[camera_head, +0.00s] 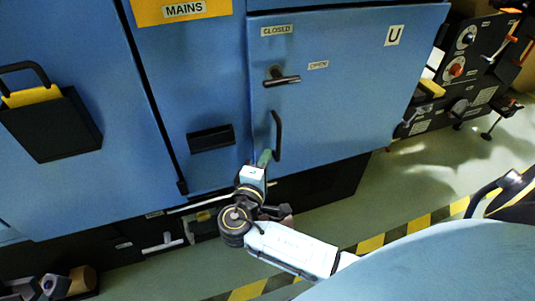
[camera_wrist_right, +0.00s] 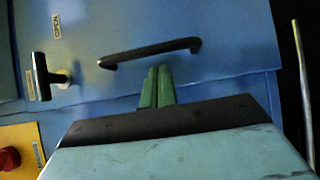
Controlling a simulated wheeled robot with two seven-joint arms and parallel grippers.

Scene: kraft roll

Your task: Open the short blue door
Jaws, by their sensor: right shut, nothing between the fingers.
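The short blue door (camera_head: 345,105) carries a "U" label and looks flush with its cabinet; it also shows in the right wrist view (camera_wrist_right: 235,35). Its lever (camera_head: 284,80) lies roughly level, with its tip toward the "OPEN" label; it stands at the left of the wrist view (camera_wrist_right: 42,78). The dark pull handle (camera_head: 278,135) is below the lever. My right gripper (camera_head: 264,157) is shut and empty beside the lower end of the pull handle. Its green fingers (camera_wrist_right: 157,80) sit close to the handle bar (camera_wrist_right: 150,52); contact cannot be told. My left gripper is out of view.
A taller blue panel with a dark recessed grip (camera_head: 211,139) and a yellow "MAINS" sign (camera_head: 182,9) stands left. A black control panel (camera_head: 464,68) with knobs is at the right. Yellow-black floor tape (camera_head: 400,232) crosses the open green floor before the cabinet.

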